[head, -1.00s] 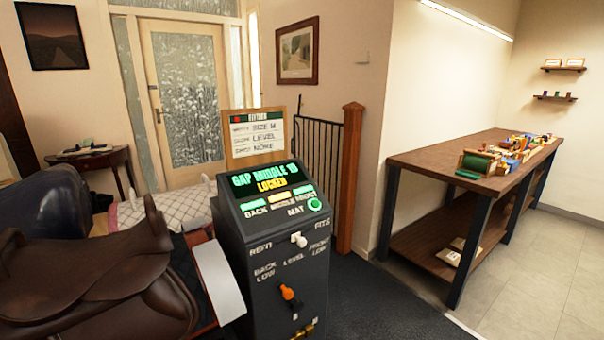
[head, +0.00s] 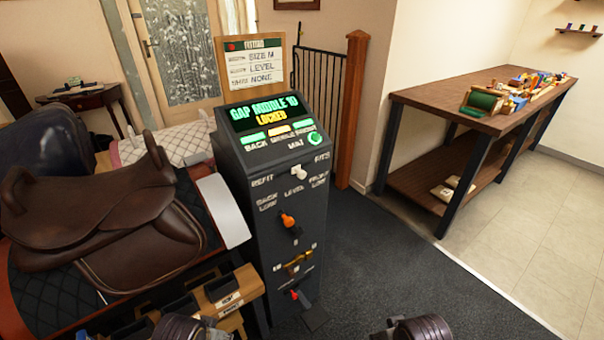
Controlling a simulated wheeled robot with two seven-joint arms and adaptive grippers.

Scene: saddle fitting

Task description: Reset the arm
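The dark console (head: 265,220) stands in the centre, its screen (head: 266,111) reading "GAP MIDDLE 10 LOCKED". Its front has a white knob (head: 298,172) beside FITS, an orange-tipped lever (head: 288,219), a brass part (head: 296,262) below it, and a red-tipped lever (head: 294,294) near the bottom. The brown saddle (head: 100,215) rests on a black quilted pad (head: 195,200) at the left. Dark rounded parts of my two arms show at the bottom edge, left and right of the console. Neither gripper's fingers are in view.
A card (head: 251,65) above the console reads SIZE M, LEVEL, NONE. A wooden rack (head: 222,292) with dark slots is left of the console's base. A workbench (head: 440,107) with many small items stands at the right. Dark carpet right of the console is clear.

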